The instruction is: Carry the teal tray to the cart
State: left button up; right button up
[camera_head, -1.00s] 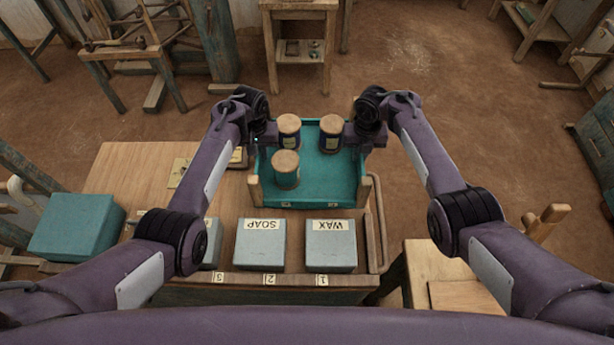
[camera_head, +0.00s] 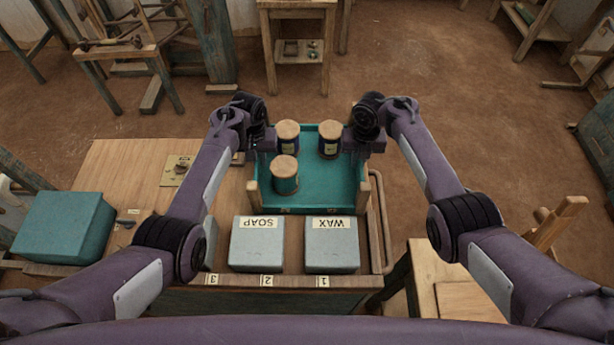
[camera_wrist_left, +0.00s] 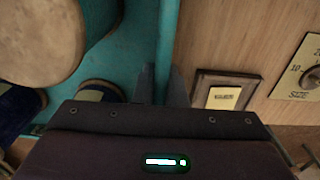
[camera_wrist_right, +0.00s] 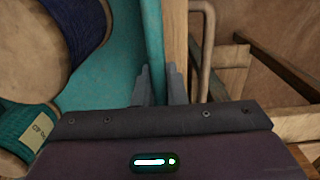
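The teal tray (camera_head: 325,190) with wooden corner posts is at the right end of a wooden-topped bench. Three wood-capped spools stand in it: one back left (camera_head: 287,137), one back right (camera_head: 330,138), one front left (camera_head: 285,174). My left gripper (camera_head: 264,146) has its fingers close on both sides of the tray's left wall, seen in the left wrist view (camera_wrist_left: 163,85). My right gripper (camera_head: 352,144) likewise pinches the right wall, seen in the right wrist view (camera_wrist_right: 157,85). Whether the tray's underside touches the bench is hidden. I cannot identify the cart for sure.
Grey SOAP (camera_head: 257,245) and WAX (camera_head: 331,246) boxes stand just in front of the tray. The bench top (camera_head: 130,165) carries a brass plate (camera_head: 177,170). A teal box (camera_head: 63,228) is at left, a wooden stand (camera_head: 455,285) at right. Floor is open at back right.

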pick_arm(q)
jog(key=o, duration=0.4)
jog(key=shift+s+r, duration=0.1)
pick_arm(e)
jog(key=o, duration=0.4)
jog(key=shift+s+r, duration=0.1)
pick_arm(q)
jog(key=shift+o, duration=0.2)
pick_arm(e)
jog(key=shift+o, duration=0.2)
pick_arm(q)
notch_tip(320, 180, up, 7)
jog(key=shift+r, duration=0.25)
pick_arm(e)
jog(key=shift+r, duration=0.25)
notch_tip(320, 180, up, 10)
jog(key=shift+a+r, duration=0.1)
jog(key=shift+r, duration=0.65)
pick_arm(q)
jog(key=shift+a, duration=0.1)
pick_arm(e)
jog(key=shift+f, duration=0.1)
